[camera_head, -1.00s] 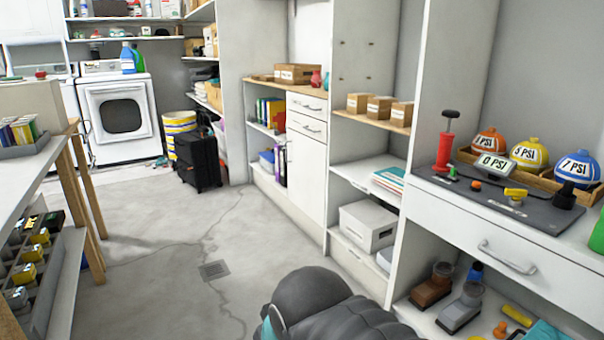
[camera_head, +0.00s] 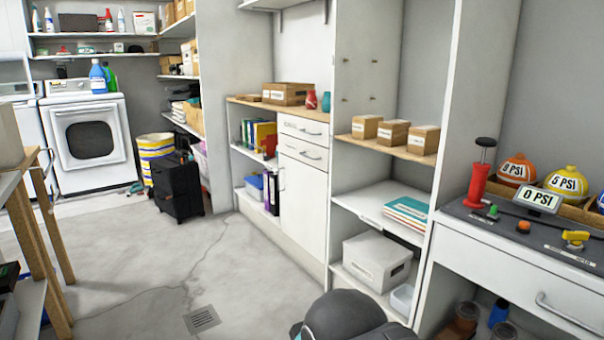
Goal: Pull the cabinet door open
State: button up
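The white cabinet door (camera_head: 301,205) is in the middle of the view, below two white drawers (camera_head: 303,142). It looks shut, and a small vertical handle (camera_head: 281,180) shows at its left edge. A dark rounded part of my own arm shows at the bottom, right of the middle, well in front of the cabinet. My gripper's fingers are not in view.
Open shelves with a white box (camera_head: 377,262) stand right of the door. A counter with a red pump (camera_head: 480,178) is at the right. A wooden-legged table (camera_head: 28,235) is at the left. The concrete floor (camera_head: 160,290) between is clear around a drain (camera_head: 201,319).

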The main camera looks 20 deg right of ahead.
aim_at(304, 190)
jog(key=z, duration=0.3)
jog(key=i, duration=1.9)
jog(key=u, duration=0.25)
jog(key=i, duration=0.9)
jog(key=u, duration=0.25)
